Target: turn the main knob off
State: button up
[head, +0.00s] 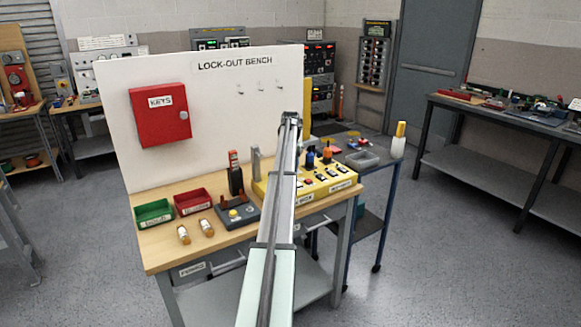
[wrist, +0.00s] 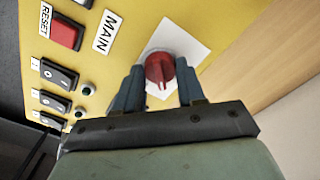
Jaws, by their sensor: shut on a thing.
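The main knob (wrist: 160,68) is a red round knob on a white square plate (wrist: 190,45) on the yellow panel (wrist: 120,65), beside the "MAIN" label (wrist: 107,32). In the wrist view my gripper (wrist: 160,75) has one finger on each side of the knob and is shut on it. A pointer mark on the knob faces the gripper's palm. In the head view the yellow panel (head: 330,182) sits on the bench, and my arm hides the knob and most of my gripper (head: 290,118).
A red RESET button (wrist: 66,33) and several black rocker switches (wrist: 58,76) with small lamps lie left of the knob. On the bench (head: 165,250) stand a green bin (head: 154,213), a red bin (head: 192,201) and a dark box with a yellow button (head: 237,215). A white board (head: 220,110) rises behind.

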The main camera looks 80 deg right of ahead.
jog(key=n, duration=0.4)
jog(key=shift+n, duration=0.3)
jog(key=n, duration=0.4)
jog(key=shift+n, duration=0.4)
jog(key=o, duration=1.1)
jog(key=shift+c, duration=0.2)
notch_tip(320, 180, up, 14)
jog(key=shift+f, duration=0.1)
dwell(0.3)
